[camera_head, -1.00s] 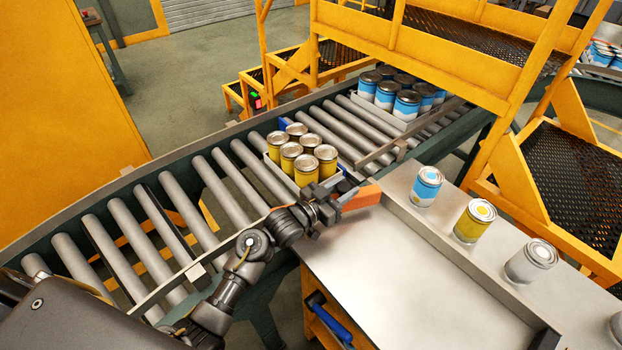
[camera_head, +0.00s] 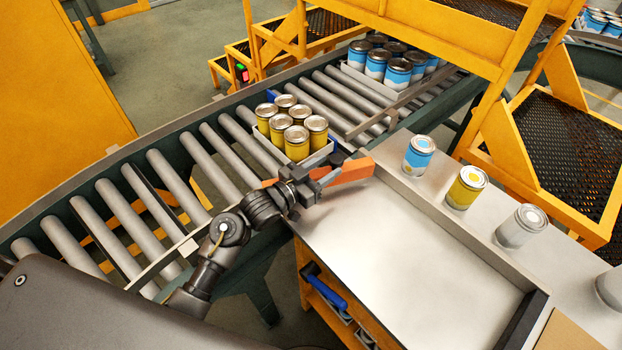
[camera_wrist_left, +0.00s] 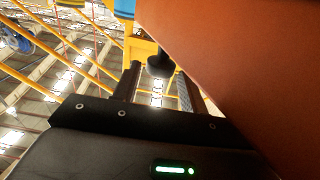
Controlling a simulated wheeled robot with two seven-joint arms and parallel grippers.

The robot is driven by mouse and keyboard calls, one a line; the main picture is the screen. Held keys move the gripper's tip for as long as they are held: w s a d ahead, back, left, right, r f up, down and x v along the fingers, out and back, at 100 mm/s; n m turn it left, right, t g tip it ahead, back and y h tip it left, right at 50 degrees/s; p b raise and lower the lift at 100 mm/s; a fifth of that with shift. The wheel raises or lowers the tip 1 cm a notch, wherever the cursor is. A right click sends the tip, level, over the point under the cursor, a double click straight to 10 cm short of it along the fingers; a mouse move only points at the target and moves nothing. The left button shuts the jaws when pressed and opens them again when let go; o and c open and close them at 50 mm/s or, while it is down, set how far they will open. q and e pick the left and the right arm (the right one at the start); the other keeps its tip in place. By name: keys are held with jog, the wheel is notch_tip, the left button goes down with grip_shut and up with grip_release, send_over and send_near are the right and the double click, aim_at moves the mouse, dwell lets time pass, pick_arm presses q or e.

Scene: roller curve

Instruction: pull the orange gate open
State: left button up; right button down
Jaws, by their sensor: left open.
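The orange gate (camera_head: 348,171) shows in the head view as a bar at the roller line's near edge, by the metal table's back left corner. A small orange piece also shows left of my wrist. My left gripper (camera_head: 318,181) is at the gate's left part, with its jaws open. In the left wrist view, a large orange-brown surface, seemingly the gate (camera_wrist_left: 235,75), fills the right side. A dark rounded piece (camera_wrist_left: 160,66) shows between the fingertips (camera_wrist_left: 158,78); I cannot tell whether they touch it. My right gripper is out of view.
A tray of yellow cans (camera_head: 325,153) sits on the rollers just behind the gate. A tray of blue-white cans (camera_head: 365,78) is farther back. Single cans (camera_head: 418,155) stand along a ledge right of the bare metal table (camera_head: 410,255). Yellow stairs (camera_head: 560,150) stand at the right.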

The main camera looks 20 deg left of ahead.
pick_arm(q)
jog(key=b+v, duration=0.1)
jog(key=v, duration=0.5)
jog(key=shift+s, duration=0.25)
jog(key=shift+a, duration=0.1)
jog(key=shift+c, duration=0.3)
